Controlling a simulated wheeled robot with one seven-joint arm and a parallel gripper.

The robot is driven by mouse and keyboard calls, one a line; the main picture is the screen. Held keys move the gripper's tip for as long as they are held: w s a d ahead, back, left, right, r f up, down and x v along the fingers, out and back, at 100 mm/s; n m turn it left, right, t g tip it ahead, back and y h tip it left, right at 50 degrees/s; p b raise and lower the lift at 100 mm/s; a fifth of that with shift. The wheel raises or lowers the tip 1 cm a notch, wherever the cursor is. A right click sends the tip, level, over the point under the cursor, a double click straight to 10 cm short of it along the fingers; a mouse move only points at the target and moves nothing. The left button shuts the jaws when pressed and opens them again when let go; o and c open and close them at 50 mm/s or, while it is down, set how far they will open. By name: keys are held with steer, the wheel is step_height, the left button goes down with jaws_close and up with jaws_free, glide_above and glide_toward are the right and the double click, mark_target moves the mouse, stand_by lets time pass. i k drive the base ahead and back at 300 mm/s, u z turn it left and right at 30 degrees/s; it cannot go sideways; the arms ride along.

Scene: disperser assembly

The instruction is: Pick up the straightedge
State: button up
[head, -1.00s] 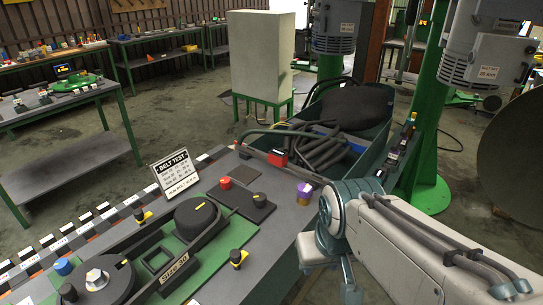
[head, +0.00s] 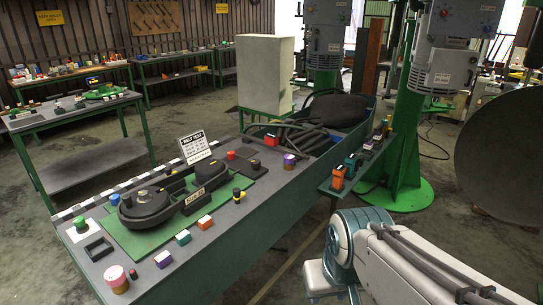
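I cannot pick out the straightedge for certain. A long black-and-white marked strip (head: 128,186) lies along the far left edge of the workbench (head: 222,238); I cannot tell whether it is the straightedge. My arm reaches in from the lower right of the head view, beside the bench. My gripper is not visible.
A green board with a black belt device (head: 146,207) sits on the bench, with a belt test sign (head: 195,147) behind it. Several small coloured blocks and knobs line the near side. A side shelf (head: 352,172) holds orange and blue items.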

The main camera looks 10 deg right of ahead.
mark_target(270, 140)
steer(key=z, duration=0.6)
steer(key=i, duration=0.6)
steer(key=z, duration=0.45)
steer(key=i, duration=1.15)
steer(key=u, duration=1.1)
steer(key=i, duration=0.85)
steer(key=u, duration=0.85)
